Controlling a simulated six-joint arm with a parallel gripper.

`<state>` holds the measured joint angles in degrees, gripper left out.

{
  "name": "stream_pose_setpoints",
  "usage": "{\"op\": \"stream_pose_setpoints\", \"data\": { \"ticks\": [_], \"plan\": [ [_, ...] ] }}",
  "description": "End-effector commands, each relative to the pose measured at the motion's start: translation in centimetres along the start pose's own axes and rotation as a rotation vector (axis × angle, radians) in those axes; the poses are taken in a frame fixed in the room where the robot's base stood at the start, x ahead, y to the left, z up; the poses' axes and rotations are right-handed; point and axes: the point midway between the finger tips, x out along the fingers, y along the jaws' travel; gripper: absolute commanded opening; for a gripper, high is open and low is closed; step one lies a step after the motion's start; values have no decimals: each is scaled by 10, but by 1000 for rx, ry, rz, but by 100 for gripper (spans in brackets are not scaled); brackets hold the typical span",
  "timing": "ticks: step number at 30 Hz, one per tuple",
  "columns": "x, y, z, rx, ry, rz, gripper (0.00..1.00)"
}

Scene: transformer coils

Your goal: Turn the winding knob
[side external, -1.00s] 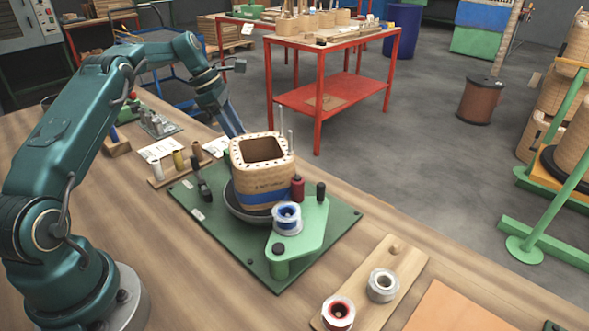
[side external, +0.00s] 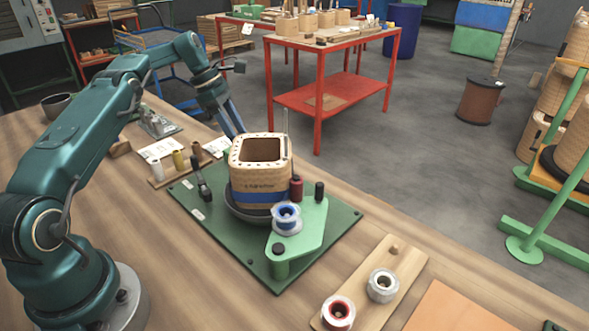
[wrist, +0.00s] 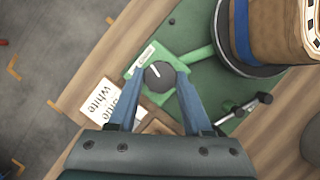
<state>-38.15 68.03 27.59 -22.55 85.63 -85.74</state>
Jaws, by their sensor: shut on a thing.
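The winding knob (wrist: 160,76) is a dark round knob with a white pointer line, on a small green base in the wrist view. The blue fingers of my gripper (wrist: 160,74) stand on both sides of it and are shut on it. In the side view my gripper (side external: 238,130) reaches down behind the coil, and the knob and fingertips are hidden there. The square tan coil (side external: 258,180), with a blue band near its bottom, sits upright on a dark round turntable (side external: 240,213). Part of the coil (wrist: 285,30) also shows at top right in the wrist view.
The green base plate (side external: 330,232) carries a light green arm with a blue tape roll (side external: 287,218). A wooden board (side external: 358,300) with two tape rolls lies at front right. Label cards (wrist: 100,103) lie beside the knob. A black lever (side external: 200,178) stands left of the coil.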

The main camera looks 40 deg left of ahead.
Motion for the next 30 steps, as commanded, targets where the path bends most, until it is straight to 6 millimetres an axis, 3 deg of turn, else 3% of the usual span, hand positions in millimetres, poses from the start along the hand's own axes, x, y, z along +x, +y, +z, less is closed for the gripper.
{"op": "stream_pose_setpoints", "data": {
  "ticks": [1,3,20,30],
  "plan": [
    [1,0,0,-1,1,-2,53],
    [1,0,0,-1,1,-2,80],
    [0,-1,0,-23,0,7,80],
    [0,-2,1,-144,-1,58,80]
  ]
}}
